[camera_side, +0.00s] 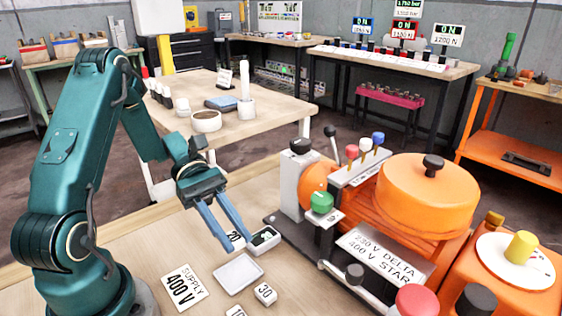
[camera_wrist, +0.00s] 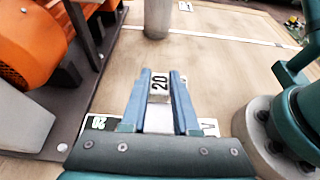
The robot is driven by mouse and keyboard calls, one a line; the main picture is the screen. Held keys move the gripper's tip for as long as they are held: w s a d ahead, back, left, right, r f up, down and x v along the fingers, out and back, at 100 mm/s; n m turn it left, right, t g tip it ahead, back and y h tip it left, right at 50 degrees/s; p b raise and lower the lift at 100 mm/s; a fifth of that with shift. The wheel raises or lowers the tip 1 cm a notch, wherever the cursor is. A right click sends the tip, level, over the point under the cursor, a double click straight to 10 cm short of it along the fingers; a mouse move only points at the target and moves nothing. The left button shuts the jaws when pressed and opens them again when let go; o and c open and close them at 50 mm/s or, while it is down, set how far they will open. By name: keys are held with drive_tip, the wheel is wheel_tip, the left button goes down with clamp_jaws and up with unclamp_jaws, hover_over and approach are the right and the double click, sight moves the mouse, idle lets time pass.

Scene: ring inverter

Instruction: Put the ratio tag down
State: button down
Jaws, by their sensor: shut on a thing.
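The ratio tag (camera_side: 235,236) is a small white block marked 20. It sits between the blue fingers of my gripper (camera_side: 238,240), which is shut on it. In the wrist view my gripper (camera_wrist: 161,84) has the tag (camera_wrist: 159,83) between its fingertips, with the 20 facing the camera. In the side view the tag is just left of a small white tray with dark and green contents (camera_side: 264,240) and above an empty white tray (camera_side: 238,273). I cannot tell whether the tag touches the bench.
A tag marked 30 (camera_side: 265,293) and a partly cut-off tag (camera_side: 236,311) lie at the front. A SUPPLY 400 V card (camera_side: 183,288) lies left of the empty tray. The orange machine (camera_side: 425,195) on its dark base blocks the right. Bare wooden bench (camera_side: 300,296) shows in front.

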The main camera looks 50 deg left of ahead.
sight(236, 271)
drive_tip(key=shift+f, duration=3.8)
drive_tip(key=shift+f, duration=0.1)
drive_tip(key=c, duration=0.7)
unclamp_jaws()
drive_tip(key=shift+o, duration=0.2)
